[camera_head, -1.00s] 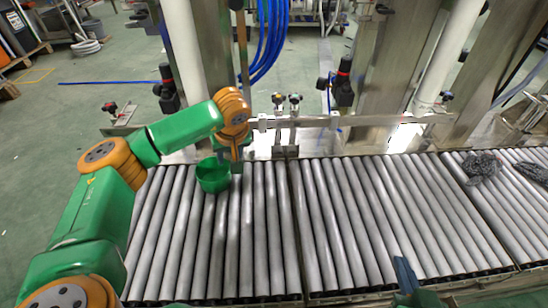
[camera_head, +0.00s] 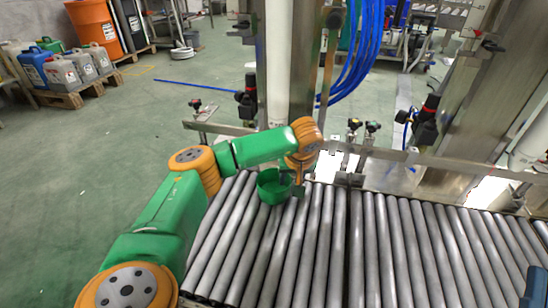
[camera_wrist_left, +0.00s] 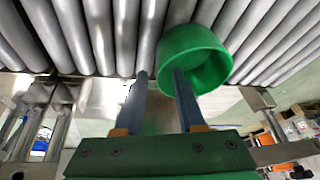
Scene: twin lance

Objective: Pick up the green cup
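The green cup (camera_head: 270,191) stands on the roller conveyor beside my left gripper (camera_head: 298,188). In the left wrist view the cup (camera_wrist_left: 205,45) shows its open mouth toward the camera. My left gripper (camera_wrist_left: 160,76) is open there, with a clear gap between its two blue-grey fingers. The right-hand finger overlaps the cup's mouth and seems to reach inside it; the other finger is outside, left of the cup. The near wall lies between them, and I cannot tell whether either finger touches it. Only a finger of my right gripper (camera_head: 535,288) shows at the lower right edge.
The grey roller conveyor (camera_head: 375,250) is empty to the right of the cup. A metal rail (camera_head: 440,161) and upright posts run along its far side. Blue hoses (camera_head: 365,50) hang behind.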

